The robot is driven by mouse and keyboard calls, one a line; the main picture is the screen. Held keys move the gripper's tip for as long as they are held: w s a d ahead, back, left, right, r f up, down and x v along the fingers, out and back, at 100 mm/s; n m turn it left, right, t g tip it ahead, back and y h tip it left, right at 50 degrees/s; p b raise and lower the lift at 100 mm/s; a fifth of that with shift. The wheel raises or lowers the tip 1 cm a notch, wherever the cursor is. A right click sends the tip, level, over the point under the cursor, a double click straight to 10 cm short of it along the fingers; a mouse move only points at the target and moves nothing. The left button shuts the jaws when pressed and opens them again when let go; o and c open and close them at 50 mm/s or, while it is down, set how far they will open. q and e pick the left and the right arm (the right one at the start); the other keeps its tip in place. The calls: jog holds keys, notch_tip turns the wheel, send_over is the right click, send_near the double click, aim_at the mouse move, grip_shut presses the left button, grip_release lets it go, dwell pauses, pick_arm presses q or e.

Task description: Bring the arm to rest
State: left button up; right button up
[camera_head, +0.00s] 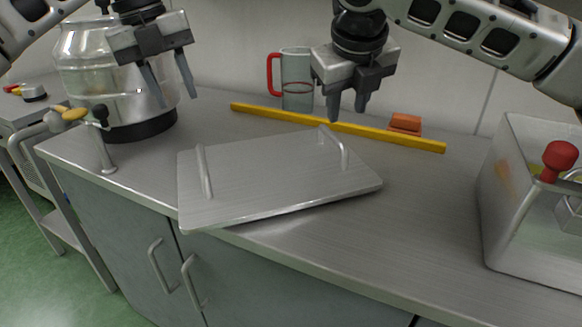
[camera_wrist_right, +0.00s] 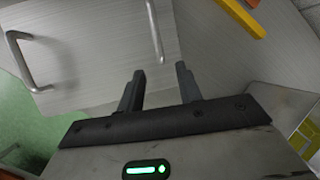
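My left gripper (camera_head: 177,100) hangs at the upper left, in front of the large steel vessel in the picture. Its fingers are apart with nothing between them. My right gripper (camera_head: 347,117) hangs above the counter near the far handle of a flat metal tray (camera_head: 265,178). Its fingers point down and are apart. The right wrist view shows the same fingertips (camera_wrist_right: 158,75) with empty space between them and the tray (camera_wrist_right: 90,50) with its two handles beyond. Both grippers look clear of the tray.
The tray lies on the steel counter (camera_head: 420,220), its near corner over the front edge. A yellow bar (camera_head: 400,139), an orange block (camera_head: 405,123) and a red-handled clear jug (camera_head: 297,80) stand behind. A steel box (camera_head: 510,200) is at right, the steel vessel (camera_head: 85,75) at left.

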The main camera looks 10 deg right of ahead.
jog(key=shift+s+a+r, duration=0.1)
jog(key=shift+s+r, duration=0.2)
jog(key=shift+r, duration=0.3)
jog(key=shift+r, duration=0.1)
